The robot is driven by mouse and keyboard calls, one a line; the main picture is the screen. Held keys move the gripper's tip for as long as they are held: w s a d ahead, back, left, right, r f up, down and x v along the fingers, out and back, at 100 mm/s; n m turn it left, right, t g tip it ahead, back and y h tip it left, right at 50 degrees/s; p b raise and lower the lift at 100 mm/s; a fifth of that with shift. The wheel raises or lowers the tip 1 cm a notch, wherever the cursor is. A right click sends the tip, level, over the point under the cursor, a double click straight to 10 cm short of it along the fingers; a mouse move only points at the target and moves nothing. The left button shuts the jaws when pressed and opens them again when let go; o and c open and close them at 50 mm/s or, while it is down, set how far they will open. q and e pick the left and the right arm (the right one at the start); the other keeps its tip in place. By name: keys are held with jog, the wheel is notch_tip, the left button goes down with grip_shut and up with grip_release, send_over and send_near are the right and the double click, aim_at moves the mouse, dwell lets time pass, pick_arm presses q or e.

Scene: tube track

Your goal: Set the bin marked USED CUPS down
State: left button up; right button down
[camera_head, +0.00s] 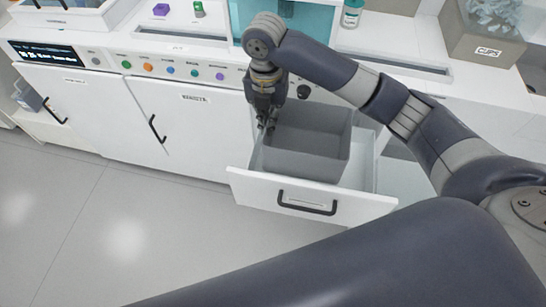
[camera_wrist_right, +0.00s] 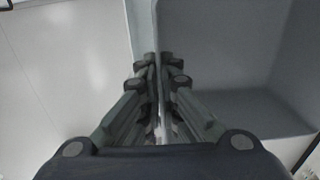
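A grey open-topped bin (camera_head: 318,158) sits inside the pulled-out drawer (camera_head: 262,192) below the counter. It looks empty, and no USED CUPS marking shows on the sides I can see. My right gripper (camera_head: 268,122) points down at the bin's left wall. In the right wrist view its fingers (camera_wrist_right: 158,100) are close together with the rim of the bin's wall between them, and the bin's inside (camera_wrist_right: 225,50) lies to the right. My left gripper is not in view.
White cabinet doors (camera_head: 188,130) with black handles stand left of the drawer. The floor (camera_head: 120,215) in front is clear.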

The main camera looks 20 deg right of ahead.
notch_tip(320, 180, down, 18)
dwell(0.4)
jog(key=shift+s+f, duration=0.1)
jog(key=shift+f, duration=0.1)
jog(key=c, duration=2.2)
grip_release()
jog(key=shift+c, duration=0.2)
jog(key=o, duration=0.4)
jog(key=shift+o, duration=0.2)
notch_tip(320, 180, up, 12)
jog(key=shift+a+r, duration=0.1)
jog(key=shift+r, duration=0.05)
